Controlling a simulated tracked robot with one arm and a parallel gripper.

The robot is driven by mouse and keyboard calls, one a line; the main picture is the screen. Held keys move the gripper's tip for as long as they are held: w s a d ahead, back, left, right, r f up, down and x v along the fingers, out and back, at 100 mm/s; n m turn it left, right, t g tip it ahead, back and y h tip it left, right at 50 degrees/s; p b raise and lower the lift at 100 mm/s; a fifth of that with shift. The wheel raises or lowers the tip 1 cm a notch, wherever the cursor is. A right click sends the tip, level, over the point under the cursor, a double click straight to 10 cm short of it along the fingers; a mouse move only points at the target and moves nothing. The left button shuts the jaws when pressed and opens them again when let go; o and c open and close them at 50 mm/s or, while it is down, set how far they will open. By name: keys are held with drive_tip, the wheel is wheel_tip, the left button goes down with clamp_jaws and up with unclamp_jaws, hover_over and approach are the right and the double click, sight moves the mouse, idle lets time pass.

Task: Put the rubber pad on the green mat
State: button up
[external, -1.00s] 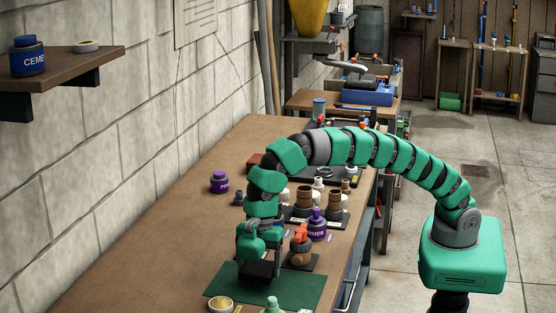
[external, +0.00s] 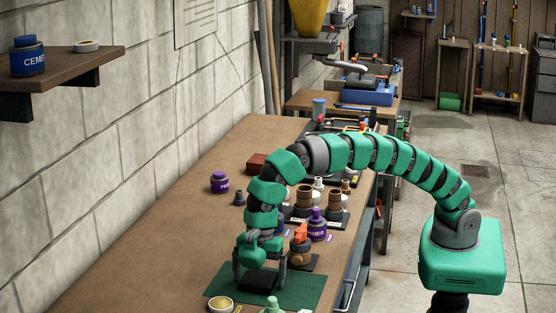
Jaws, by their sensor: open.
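The black rubber pad (external: 260,280) lies on the green mat (external: 305,290), near the mat's middle. My gripper (external: 259,273) is open right above the pad, with one finger on its left side and one on its right. The fingers look spread wider than the pad. Whether a finger still touches the pad is hard to tell. My gripper hides the pad's far edge.
A valve with an orange handle (external: 300,238) stands just behind the mat. A purple jar (external: 317,225) is close behind it. A yellowish dish (external: 221,304) and a pale green bottle (external: 272,306) are at the mat's front edge. The bench's left side is mostly clear.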

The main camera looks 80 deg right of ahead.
sight(261, 273)
wheel_tip(261, 273, up, 12)
drive_tip(key=d+p, duration=0.1)
drive_tip(key=shift+d+p, duration=0.3)
drive_tip(key=shift+d, duration=0.1)
drive_tip(key=shift+f, duration=0.1)
drive_tip(key=w+d+r+m+t+y, duration=0.1)
drive_tip(key=w+d+r+m+t, duration=0.35)
drive_tip(key=d+r, duration=0.8)
drive_tip(key=w+d+r+m+t, duration=0.3)
drive_tip(key=d+r+m, duration=0.2)
drive_tip(key=d+r, duration=0.75)
drive_tip(key=s+d+r+m+t+h, duration=0.1)
drive_tip(key=s+d+r+m+t, duration=0.3)
drive_tip(key=s+d+r, duration=0.3)
drive_tip(key=s+d+r+m+t+h, duration=0.1)
drive_tip(key=s+d+r+m+t, duration=0.3)
drive_tip(key=s+d+r, duration=0.4)
drive_tip(key=d+r, duration=0.3)
drive_tip(key=d, duration=0.4)
drive_tip(key=shift+d+h, duration=0.25)
drive_tip(key=shift+h, duration=0.15)
